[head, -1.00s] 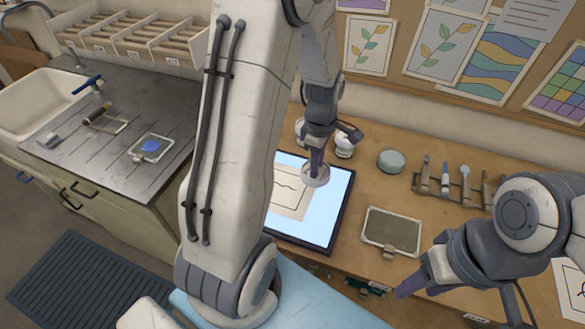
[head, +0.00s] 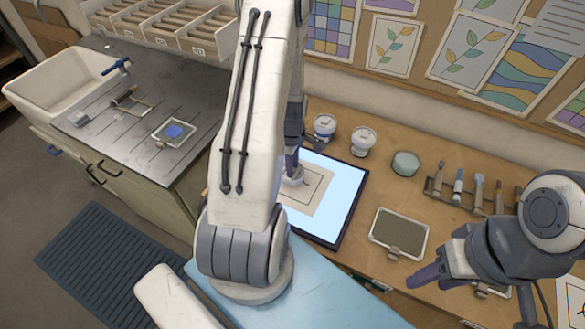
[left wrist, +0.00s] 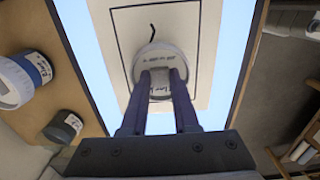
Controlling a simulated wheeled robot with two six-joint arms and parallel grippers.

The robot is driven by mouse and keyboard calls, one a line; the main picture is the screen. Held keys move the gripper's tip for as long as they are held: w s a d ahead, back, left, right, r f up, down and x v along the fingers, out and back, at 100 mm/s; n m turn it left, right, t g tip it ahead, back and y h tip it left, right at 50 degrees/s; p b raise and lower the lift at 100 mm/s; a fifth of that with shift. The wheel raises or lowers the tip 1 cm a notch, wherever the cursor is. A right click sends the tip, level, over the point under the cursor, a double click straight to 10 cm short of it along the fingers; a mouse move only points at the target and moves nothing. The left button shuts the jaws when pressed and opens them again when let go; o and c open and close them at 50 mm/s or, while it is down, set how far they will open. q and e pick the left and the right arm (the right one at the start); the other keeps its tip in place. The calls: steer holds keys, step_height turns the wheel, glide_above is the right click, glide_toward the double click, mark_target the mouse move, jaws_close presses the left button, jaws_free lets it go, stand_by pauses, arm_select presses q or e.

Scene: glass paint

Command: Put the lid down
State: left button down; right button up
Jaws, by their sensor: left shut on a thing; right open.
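The lid (left wrist: 158,66) is a round white disc with print on it. My left gripper (left wrist: 162,84) is shut on it, with the two dark fingers against it. In the left wrist view it covers part of the pale sheet (left wrist: 185,18); I cannot tell whether it touches. In the head view the lid (head: 292,179) is partly hidden by my left arm, over the left part of the sheet (head: 322,190) on the glowing light panel (head: 338,212). My right gripper (head: 424,279) is open and empty at the table's front edge.
Two white jars (head: 325,126) (head: 363,141) stand behind the panel. A round greenish pot (head: 405,163), a rack of tools (head: 458,192) and a framed grey tray (head: 400,233) are to the right. Bare wood lies between the panel and the tray.

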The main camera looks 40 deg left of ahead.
arm_select(q)
steer(key=shift+f+p, duration=0.3)
steer(key=shift+f, duration=0.85)
